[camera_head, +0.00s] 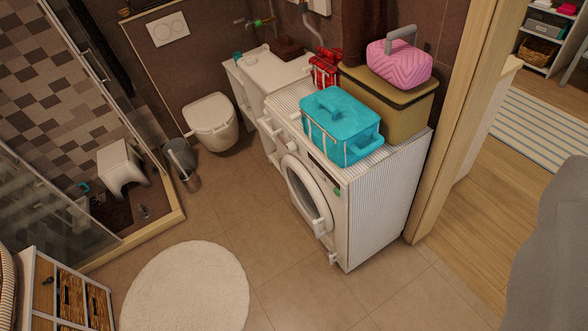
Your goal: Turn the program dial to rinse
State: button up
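A white washing machine (376,215) with striped top and side stands in the middle right. Its front faces left, with a round door (308,193) that looks closed. A small pale knob (291,146) sticks out of the front panel above the door and looks like the program dial. Its markings are too small to read, so its setting cannot be told. My gripper is not in view. A smooth grey shape at the right edge is cut off, and I cannot tell what it is.
A toilet (211,122) stands behind left. A round rug (187,287) and wicker drawers (70,295) are at lower left. Floor before the machine is clear.

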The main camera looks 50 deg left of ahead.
aim_at(292, 146)
jog(key=u, duration=0.95)
jog(key=k, duration=0.5)
jog(key=u, duration=0.75)
jog(key=i, duration=1.2)
jog(key=u, duration=0.4)
